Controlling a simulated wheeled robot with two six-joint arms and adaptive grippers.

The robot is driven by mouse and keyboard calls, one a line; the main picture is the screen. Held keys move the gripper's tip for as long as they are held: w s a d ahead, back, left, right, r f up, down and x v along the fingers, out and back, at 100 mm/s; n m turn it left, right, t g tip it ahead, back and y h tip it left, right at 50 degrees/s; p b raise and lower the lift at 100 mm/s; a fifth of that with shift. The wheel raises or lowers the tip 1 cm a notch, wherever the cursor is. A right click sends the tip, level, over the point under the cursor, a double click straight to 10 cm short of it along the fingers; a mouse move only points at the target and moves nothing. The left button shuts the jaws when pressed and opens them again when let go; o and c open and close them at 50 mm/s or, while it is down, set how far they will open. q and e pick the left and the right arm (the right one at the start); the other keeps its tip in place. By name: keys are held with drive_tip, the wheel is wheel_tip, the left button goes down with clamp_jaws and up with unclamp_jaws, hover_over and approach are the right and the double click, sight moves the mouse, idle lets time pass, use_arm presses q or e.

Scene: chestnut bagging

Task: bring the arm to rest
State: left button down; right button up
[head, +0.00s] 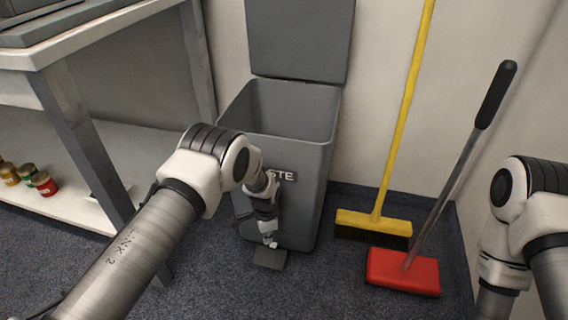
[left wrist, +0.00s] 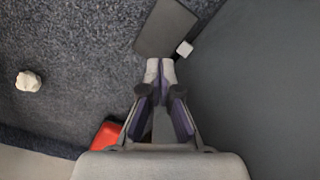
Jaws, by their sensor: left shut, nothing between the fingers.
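My left arm reaches in from the left in the head view. Its gripper (head: 270,240) hangs low in front of the grey waste bin (head: 312,200), just above the bin's flat dark pedal (head: 270,259). In the left wrist view the fingertips (left wrist: 160,72) are together with nothing between them. The pedal (left wrist: 166,28) lies just beyond them; whether they touch it I cannot tell. The bin's lid (head: 298,40) stands up, open. My right arm shows at the right edge, but its gripper is out of view.
A yellow-handled broom (head: 376,222) and a red-headed tool (head: 403,271) lean right of the bin. A shelf unit (head: 75,130) with several jars stands at left. A small white cube (left wrist: 184,48) is by the pedal; a pale lump (left wrist: 28,81) lies on the carpet.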

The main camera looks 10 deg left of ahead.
use_arm(q)
drive_tip(key=shift+f, duration=0.15)
drive_tip(key=s+a+r+n+p, duration=0.2)
drive_tip(key=s+r+n+p, duration=0.15)
drive_tip(key=s, duration=0.95)
drive_tip(key=s+a+r+n+g+p, duration=0.1)
drive_tip(key=s+a+r+n+p, duration=0.2)
drive_tip(key=s, duration=0.9)
drive_tip(key=s+a+r+n+p, duration=0.1)
drive_tip(key=s+a+r+n, duration=0.3)
drive_tip(key=s, duration=0.9)
wheel_tip(320, 180, up, 37)
drive_tip(key=w+d+n+t+p, duration=0.1)
drive_tip(key=w+n+p, duration=0.1)
drive_tip(key=p, duration=3.6)
drive_tip(key=shift+w+d, duration=0.3)
drive_tip(key=shift+w, duration=0.1)
